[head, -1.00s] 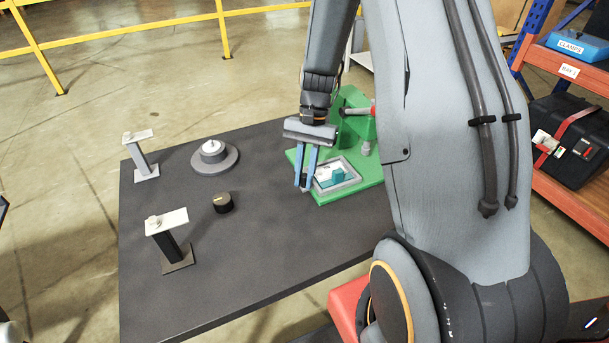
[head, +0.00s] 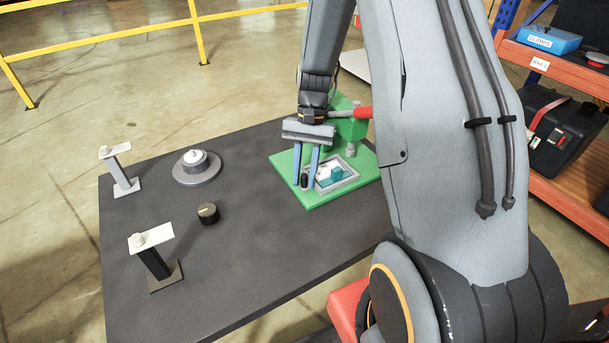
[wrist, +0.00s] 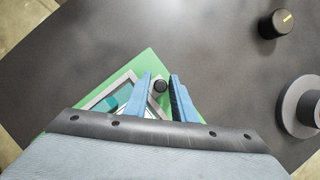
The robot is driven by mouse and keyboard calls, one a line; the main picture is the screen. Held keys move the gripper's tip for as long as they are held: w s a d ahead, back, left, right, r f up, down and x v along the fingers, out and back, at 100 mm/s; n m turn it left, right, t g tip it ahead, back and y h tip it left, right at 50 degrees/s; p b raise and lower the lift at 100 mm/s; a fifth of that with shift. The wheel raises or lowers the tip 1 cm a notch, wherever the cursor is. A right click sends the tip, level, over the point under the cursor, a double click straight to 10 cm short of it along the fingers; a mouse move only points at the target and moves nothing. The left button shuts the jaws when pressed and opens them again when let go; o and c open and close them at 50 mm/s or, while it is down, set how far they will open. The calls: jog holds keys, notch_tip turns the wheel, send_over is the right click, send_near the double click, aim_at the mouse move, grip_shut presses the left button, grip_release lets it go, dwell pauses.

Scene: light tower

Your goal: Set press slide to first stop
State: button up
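The press has a green base plate (head: 312,201), a green upright block and a red lever handle (head: 363,112). On its base sits a grey-framed slide (head: 349,181) with a teal piece (head: 337,173) and a white piece inside. A small black knob (head: 304,180) stands at the slide's left side. My gripper (head: 303,184) is open over it. In the wrist view the black knob (wrist: 160,87) lies between the blue fingers of my gripper (wrist: 160,76), with gaps beside it. Part of the slide (wrist: 122,90) is hidden behind the left finger.
A black dial (head: 208,213), a grey round pedestal (head: 197,168) and two stands with white plates (head: 118,150) (head: 151,236) are on the dark table (head: 240,250). The table left of the press is largely clear. An orange shelf (head: 560,70) stands at the right.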

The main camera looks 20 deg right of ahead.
jog(key=b+v, duration=0.2)
jog(key=v, duration=0.5)
jog(key=shift+r, duration=0.35)
jog(key=shift+w+d, duration=0.1)
